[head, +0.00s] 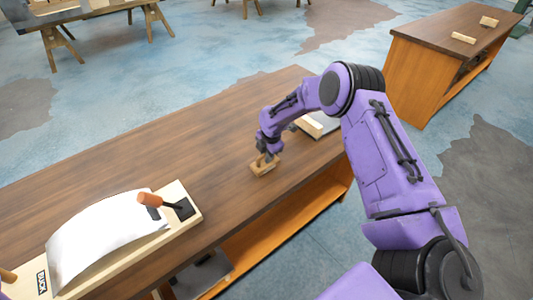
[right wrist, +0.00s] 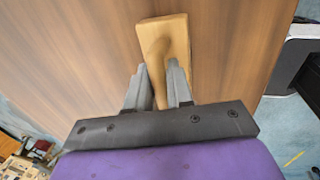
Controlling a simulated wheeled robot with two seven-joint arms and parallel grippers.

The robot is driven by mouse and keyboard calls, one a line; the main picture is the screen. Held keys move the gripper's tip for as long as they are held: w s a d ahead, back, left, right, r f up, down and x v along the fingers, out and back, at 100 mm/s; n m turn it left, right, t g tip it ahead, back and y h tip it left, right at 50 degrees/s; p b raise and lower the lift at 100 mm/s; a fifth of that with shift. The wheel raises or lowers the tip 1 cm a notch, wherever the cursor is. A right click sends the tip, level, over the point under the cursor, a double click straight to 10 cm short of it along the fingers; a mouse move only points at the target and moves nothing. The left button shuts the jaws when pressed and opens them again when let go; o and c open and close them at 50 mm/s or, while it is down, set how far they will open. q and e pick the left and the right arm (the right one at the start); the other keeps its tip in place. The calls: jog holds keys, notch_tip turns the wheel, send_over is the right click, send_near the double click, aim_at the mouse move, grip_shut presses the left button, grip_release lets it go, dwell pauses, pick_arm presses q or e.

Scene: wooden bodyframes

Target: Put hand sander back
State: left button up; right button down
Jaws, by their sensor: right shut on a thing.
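The hand sander (head: 264,166) is a small light-wood block with a raised grip, on or just above the dark wooden bench top (head: 150,140). My right gripper (head: 266,154) reaches down over it from above. In the right wrist view the sander (right wrist: 168,45) extends from between the two grey fingers of the gripper (right wrist: 158,85), which are closed on its grip. Whether its underside touches the bench cannot be told. My left gripper is in neither view.
A wooden board with a curved white sheet (head: 105,235) and an orange-handled tool (head: 150,199) lies at the bench's left front. A grey and white item (head: 318,124) is behind my right arm. Another bench (head: 430,50) stands at the right. The middle of the bench top is clear.

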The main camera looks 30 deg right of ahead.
aim_at(270, 165)
jog(key=shift+f, duration=0.2)
jog(key=c, duration=1)
grip_release()
jog(key=shift+r, duration=0.45)
notch_tip(270, 165, up, 11)
jog(key=s+b, duration=0.2)
jog(key=b, duration=0.1)
jog(key=shift+s+r, duration=0.15)
jog(key=shift+s, duration=0.05)
jog(key=shift+d, duration=0.1)
